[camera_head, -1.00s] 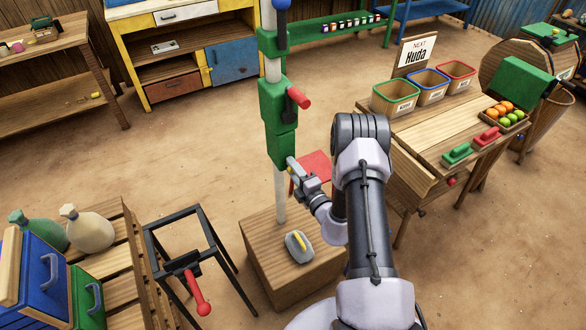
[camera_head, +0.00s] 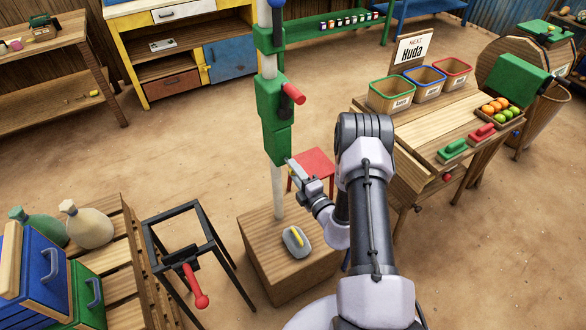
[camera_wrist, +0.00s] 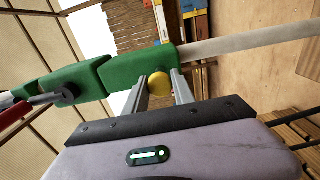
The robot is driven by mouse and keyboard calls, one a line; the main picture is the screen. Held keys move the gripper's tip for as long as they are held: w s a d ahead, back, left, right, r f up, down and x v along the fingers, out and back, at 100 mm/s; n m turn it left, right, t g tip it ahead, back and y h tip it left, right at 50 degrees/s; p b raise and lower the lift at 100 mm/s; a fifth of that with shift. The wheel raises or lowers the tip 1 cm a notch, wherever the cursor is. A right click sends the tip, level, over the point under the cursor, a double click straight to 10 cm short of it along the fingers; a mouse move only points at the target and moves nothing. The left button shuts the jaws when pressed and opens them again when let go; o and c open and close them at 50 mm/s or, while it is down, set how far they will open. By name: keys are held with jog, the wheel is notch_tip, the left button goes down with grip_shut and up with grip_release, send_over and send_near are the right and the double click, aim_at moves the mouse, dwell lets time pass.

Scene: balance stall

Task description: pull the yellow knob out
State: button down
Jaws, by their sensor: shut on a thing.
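The yellow knob (camera_wrist: 158,86) shows in the wrist view, on the lower side of a green housing (camera_wrist: 120,68). My gripper (camera_wrist: 158,80) has a finger on each side of it and is shut on it. In the head view my gripper (camera_head: 294,166) is at the lower end of the green housing (camera_head: 277,125) on the pale post (camera_head: 278,190). The knob is hidden by the fingers there. How far the knob stands out of the housing I cannot tell.
A red handle (camera_head: 293,94) sticks out of the housing above my gripper. A wooden box (camera_head: 262,252) below bears a grey weight with a yellow handle (camera_head: 298,240). A red stool (camera_head: 314,164) stands behind my gripper. A table with bins (camera_head: 430,120) is to the right.

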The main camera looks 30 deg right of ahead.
jog(key=c, duration=1.1)
grip_release()
jog(key=shift+o, duration=0.2)
jog(key=s+p, duration=0.3)
jog(key=s, duration=1.4)
jog(key=shift+s+d, duration=0.3)
